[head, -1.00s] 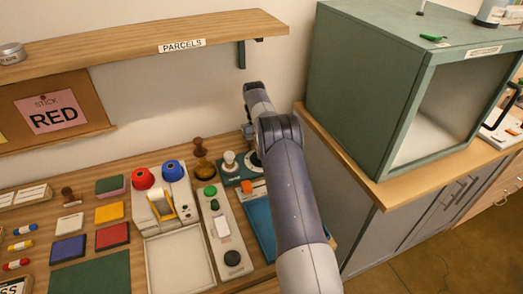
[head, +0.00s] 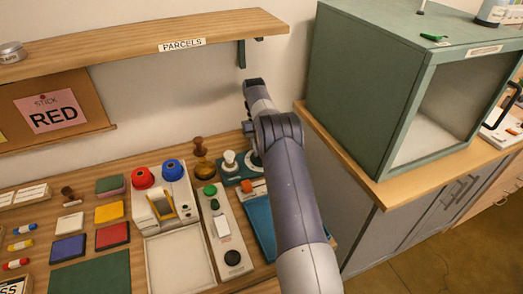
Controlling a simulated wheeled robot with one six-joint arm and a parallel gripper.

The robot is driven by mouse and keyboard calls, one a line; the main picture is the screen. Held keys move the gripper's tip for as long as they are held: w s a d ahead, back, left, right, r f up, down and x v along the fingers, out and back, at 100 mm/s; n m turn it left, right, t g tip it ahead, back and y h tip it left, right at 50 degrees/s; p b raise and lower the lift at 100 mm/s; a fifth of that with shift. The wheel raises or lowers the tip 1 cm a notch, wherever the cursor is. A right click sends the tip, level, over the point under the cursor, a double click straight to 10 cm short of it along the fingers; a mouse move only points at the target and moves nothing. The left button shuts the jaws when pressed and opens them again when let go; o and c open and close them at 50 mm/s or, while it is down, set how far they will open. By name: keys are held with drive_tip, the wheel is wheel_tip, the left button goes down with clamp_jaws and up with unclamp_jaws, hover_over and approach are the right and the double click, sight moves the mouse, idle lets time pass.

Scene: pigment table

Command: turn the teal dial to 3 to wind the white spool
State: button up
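A teal base (head: 230,180) stands at the back of the table, beside my arm. A white spool-like piece (head: 229,158) stands upright on its left part. A dark round part with a pale rim (head: 254,159) shows at its right, partly behind my arm; I cannot tell whether it is the dial. No number 3 can be read. My arm reaches over the right end of the table. The end carrying my gripper (head: 248,131) points down just above that round part. The fingers are mostly hidden by the wrist, so contact and opening cannot be told.
The parcels shelf (head: 130,50) overhangs the back. A green cabinet (head: 355,90) stands close on the right.

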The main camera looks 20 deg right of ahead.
wheel_tip(320, 180, up, 9)
drive_tip(key=p, duration=0.1)
drive_tip(key=shift+p, duration=0.3)
drive_tip(key=shift+f, duration=0.1)
wheel_tip(320, 180, down, 10)
drive_tip(key=shift+r+b, duration=0.1)
drive_tip(key=shift+b, duration=0.65)
drive_tip(key=shift+r, duration=0.1)
drive_tip(key=shift+f, duration=0.3)
drive_tip(key=shift+r+n, duration=0.1)
drive_tip(key=shift+n, duration=0.4)
drive_tip(key=n+h+b, duration=0.1)
drive_tip(key=n+b, duration=0.1)
drive_tip(key=n, duration=0.1)
drive_tip(key=shift+h, duration=0.4)
drive_tip(key=shift+n+t+h+b, duration=0.3)
drive_tip(key=shift+n+h+b, duration=0.25)
drive_tip(key=shift+n, duration=1.05)
